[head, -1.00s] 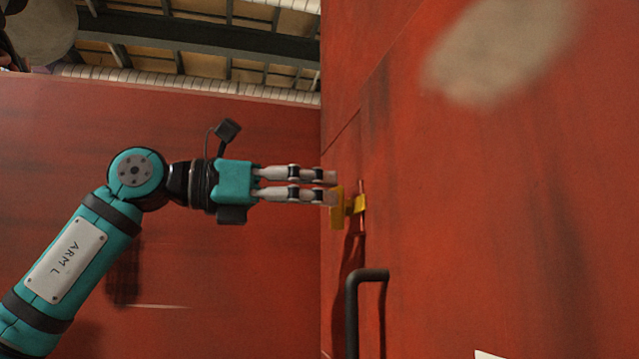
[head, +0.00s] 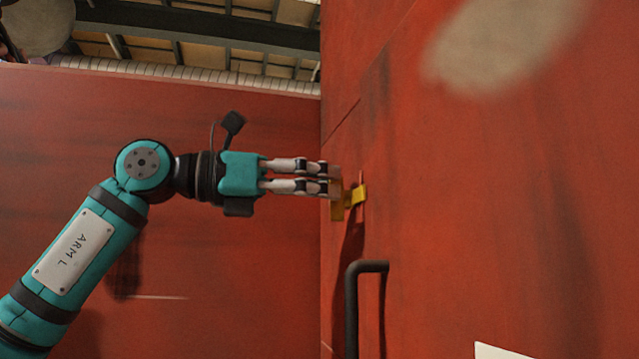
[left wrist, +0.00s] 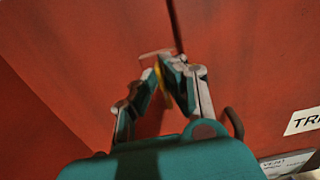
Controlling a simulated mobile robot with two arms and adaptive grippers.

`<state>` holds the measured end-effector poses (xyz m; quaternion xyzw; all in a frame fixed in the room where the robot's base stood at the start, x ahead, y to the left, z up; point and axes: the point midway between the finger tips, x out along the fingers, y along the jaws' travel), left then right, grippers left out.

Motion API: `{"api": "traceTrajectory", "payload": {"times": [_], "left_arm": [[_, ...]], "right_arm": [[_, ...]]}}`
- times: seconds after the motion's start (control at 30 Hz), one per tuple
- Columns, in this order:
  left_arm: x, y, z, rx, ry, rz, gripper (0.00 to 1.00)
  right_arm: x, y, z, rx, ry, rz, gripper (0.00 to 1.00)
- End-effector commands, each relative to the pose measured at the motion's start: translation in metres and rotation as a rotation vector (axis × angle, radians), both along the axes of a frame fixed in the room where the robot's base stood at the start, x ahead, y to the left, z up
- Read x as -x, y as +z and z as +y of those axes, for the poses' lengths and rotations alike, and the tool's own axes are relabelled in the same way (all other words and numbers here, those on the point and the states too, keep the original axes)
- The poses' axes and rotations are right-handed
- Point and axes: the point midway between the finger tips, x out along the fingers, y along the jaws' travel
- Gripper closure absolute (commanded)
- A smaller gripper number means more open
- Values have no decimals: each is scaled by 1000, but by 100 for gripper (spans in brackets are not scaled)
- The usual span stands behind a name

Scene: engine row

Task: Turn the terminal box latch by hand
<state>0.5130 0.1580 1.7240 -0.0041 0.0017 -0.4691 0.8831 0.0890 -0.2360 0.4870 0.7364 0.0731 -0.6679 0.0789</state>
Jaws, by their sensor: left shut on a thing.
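The yellow latch (head: 357,196) sticks out from the red box face on the right in the head view. My left gripper (head: 335,180) comes in level from the left, and its fingers are shut on the latch's yellow handle. In the left wrist view the fingertips (left wrist: 165,68) close around a thin strip of yellow latch (left wrist: 158,75), most of which they hide. My right gripper is in neither view.
A black bar handle (head: 350,310) stands out from the red face just below the latch. A red wall (head: 230,270) lies behind my left arm. A white label (left wrist: 303,120) shows at the right in the left wrist view.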

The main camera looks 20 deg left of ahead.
Motion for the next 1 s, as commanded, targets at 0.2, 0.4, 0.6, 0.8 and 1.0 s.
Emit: {"api": "traceTrajectory", "payload": {"times": [0.2, 0.4, 0.6, 0.8, 1.0], "left_arm": [[-2, 0, 0, 38, 0, 59, 100], [-4, -1, 2, 116, 0, 174, 100], [-7, -2, 3, 220, -1, 328, 100], [-9, -4, 5, 327, -2, 485, 100], [-12, -6, 7, 434, -1, 642, 100]], "right_arm": [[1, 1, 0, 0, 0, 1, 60], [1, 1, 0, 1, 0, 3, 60], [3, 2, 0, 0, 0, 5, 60], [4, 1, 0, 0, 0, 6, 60], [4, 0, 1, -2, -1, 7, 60]]}}
